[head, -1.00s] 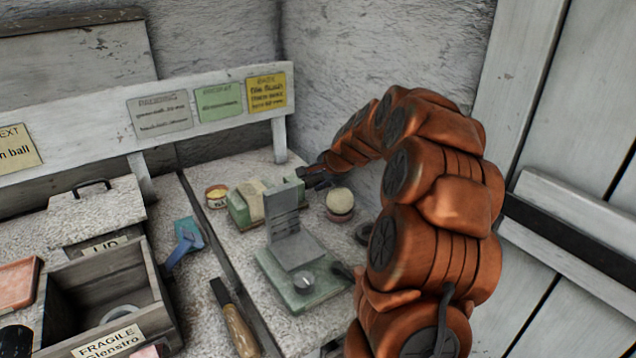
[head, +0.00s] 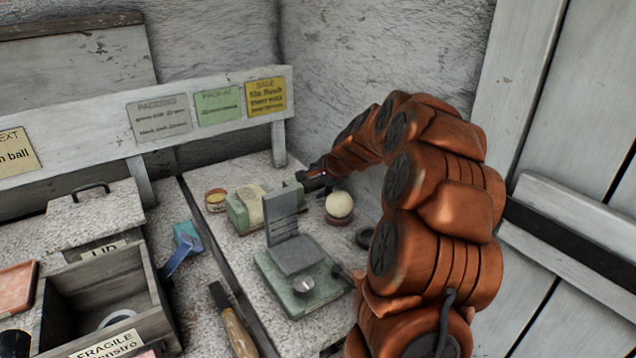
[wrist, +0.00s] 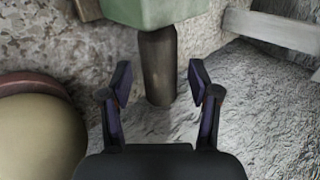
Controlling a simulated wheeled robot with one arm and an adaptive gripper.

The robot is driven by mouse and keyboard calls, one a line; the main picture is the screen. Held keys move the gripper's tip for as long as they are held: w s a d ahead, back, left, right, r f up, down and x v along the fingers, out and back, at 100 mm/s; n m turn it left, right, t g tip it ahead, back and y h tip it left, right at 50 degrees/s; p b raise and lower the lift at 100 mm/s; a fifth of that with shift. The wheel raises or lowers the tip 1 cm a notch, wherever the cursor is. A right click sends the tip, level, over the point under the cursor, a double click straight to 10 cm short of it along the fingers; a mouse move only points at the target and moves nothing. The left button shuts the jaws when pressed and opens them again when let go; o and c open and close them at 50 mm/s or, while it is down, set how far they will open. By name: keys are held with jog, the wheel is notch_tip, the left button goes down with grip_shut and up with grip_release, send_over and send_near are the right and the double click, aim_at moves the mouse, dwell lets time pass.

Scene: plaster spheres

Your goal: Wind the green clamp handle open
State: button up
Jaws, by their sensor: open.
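The green clamp (head: 237,215) stands on the right-hand bench near the back wall, with a pale block (head: 252,204) between its jaws. In the wrist view the clamp's green end (wrist: 165,12) is at the top. A dark grey cylindrical bar (wrist: 158,65) sticks out from it; I cannot tell whether this is the handle or its spindle. My gripper (wrist: 158,90) is open and empty, its two fingers on either side of the bar with gaps to both. In the head view my gripper (head: 312,178) is at the clamp's right end, and the handle is hidden.
A cream ball (head: 339,205) on a round stand is close to my gripper, at lower left in the wrist view. A green-based device with an upright grey plate (head: 281,217) stands in front. A small tin (head: 215,199) is left of the clamp.

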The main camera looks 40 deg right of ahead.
jog(key=shift+r, duration=0.1)
jog(key=v, duration=1.1)
jog(key=shift+s+r, duration=0.25)
jog(key=shift+s, duration=0.05)
jog(key=shift+r, duration=0.1)
jog(key=w+d+g+p, duration=0.1)
jog(key=w+g+p, duration=0.1)
jog(key=p, duration=0.3)
jog(key=w+d+g+p, duration=0.1)
jog(key=w+g+p, duration=0.1)
jog(key=p, duration=0.3)
jog(key=w+d+g+p, duration=0.1)
jog(key=w+g+p, duration=0.1)
jog(key=p, duration=0.3)
jog(key=shift+w+f+g, duration=0.25)
jog(key=shift+w+g, duration=0.15)
jog(key=shift+w, duration=0.5)
jog(key=shift+a+f+p, duration=0.1)
jog(key=shift+f+p, duration=0.2)
jog(key=shift+f, duration=0.05)
jog(key=shift+w+f+p, duration=0.15)
jog(key=shift+f+p, duration=0.25)
jog(key=shift+f, duration=0.85)
jog(key=shift+w+f+p, duration=0.15)
jog(key=shift+f+p, duration=0.3)
jog(key=shift+f, duration=0.8)
jog(key=shift+w+f+p, duration=0.2)
jog(key=shift+f+p, duration=0.2)
jog(key=shift+f, duration=0.9)
